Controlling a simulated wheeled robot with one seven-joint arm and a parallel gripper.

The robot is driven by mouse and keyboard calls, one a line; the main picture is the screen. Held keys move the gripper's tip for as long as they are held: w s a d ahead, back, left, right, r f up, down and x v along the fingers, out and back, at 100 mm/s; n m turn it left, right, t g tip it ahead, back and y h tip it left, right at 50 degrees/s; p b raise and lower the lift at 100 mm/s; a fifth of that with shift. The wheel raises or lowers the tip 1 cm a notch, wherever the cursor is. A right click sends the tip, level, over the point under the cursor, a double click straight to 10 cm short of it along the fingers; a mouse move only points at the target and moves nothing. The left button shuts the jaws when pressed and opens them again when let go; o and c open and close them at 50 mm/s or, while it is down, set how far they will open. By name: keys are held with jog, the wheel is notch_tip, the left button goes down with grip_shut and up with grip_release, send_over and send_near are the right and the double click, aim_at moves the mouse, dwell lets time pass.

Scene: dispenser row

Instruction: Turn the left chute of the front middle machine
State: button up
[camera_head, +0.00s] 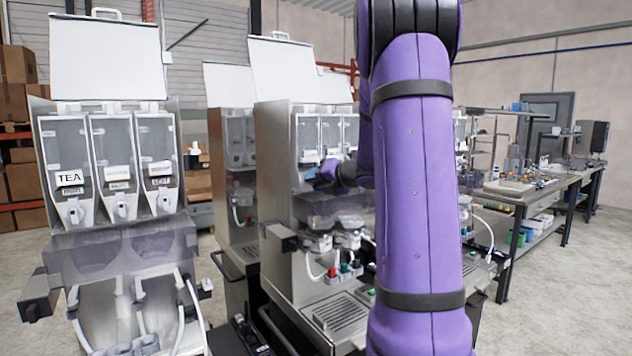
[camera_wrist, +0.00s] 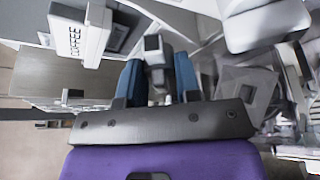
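The front middle machine (camera_head: 277,180) stands in the centre of the head view with its lid raised and clear-fronted canisters inside. My gripper (camera_head: 328,172) reaches to the lower part of its left canister (camera_head: 307,135). In the wrist view, the two blue fingers of my gripper (camera_wrist: 158,80) stand either side of a grey and black chute (camera_wrist: 154,50). The fingers lie close along its sides; I cannot tell whether they press on it. A white canister with a COFFEE label (camera_wrist: 80,35) is at the upper left. My arm hides the machine's right side in the head view.
A machine with a TEA canister (camera_head: 70,160) stands open at the left. Another machine (camera_head: 228,125) stands behind the middle one. A workbench (camera_head: 520,192) with small items is at the right. Bare floor (camera_head: 560,290) lies at the lower right.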

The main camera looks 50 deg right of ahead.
jog(key=n+g+h, duration=0.1)
jog(key=n+h, duration=0.1)
jog(key=n, duration=0.1)
jog(key=shift+a, duration=0.1)
jog(key=shift+r+n+g+h, duration=0.1)
jog(key=shift+n+g+h, duration=0.4)
jog(key=shift+n+h, duration=0.85)
jog(key=shift+n+y, duration=0.35)
jog(key=shift+n, duration=0.2)
jog(key=o, duration=0.6)
jog(key=v, duration=1)
jog(key=shift+s+a, duration=0.15)
jog(key=shift+s, duration=0.25)
